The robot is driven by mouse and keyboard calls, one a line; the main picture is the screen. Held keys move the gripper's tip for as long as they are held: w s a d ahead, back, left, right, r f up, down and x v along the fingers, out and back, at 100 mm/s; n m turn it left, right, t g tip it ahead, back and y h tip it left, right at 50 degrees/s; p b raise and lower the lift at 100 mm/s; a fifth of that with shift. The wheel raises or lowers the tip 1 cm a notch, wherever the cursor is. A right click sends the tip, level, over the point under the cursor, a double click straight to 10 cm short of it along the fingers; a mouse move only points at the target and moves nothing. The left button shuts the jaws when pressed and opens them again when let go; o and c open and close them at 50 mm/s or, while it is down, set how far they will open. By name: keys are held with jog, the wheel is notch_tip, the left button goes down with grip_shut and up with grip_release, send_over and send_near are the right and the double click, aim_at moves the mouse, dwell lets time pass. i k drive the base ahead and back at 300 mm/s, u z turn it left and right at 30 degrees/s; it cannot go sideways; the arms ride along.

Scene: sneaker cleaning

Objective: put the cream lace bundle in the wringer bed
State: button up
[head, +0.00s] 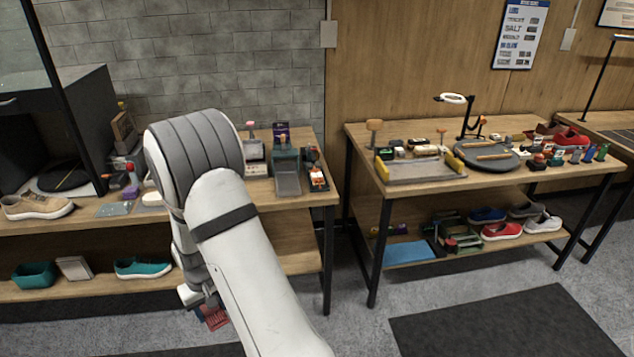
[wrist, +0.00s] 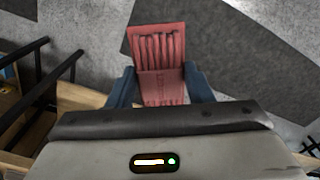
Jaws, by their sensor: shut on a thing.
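My gripper (wrist: 160,88) has its two blue fingers closed on the sides of a red, ribbed, flat piece (wrist: 158,50) with several dark strips along it. In the head view the gripper (head: 203,306) hangs low beside the left bench, with the red piece (head: 215,319) below it, clear of the bench. What I hold looks red, not cream. I cannot make out a cream lace bundle for sure. A grey device with a sloping bed (head: 288,180) stands on the left bench; I cannot tell if it is the wringer.
The left bench (head: 100,222) holds a tan sneaker (head: 38,206) and small tools. The right bench (head: 405,188) carries a yellow-ended tray (head: 420,172), a round grey turntable (head: 487,155) and several bottles; sneakers sit on its lower shelf. Floor between the benches is open.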

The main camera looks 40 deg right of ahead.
aim_at(288, 181)
jog(key=z, duration=1.05)
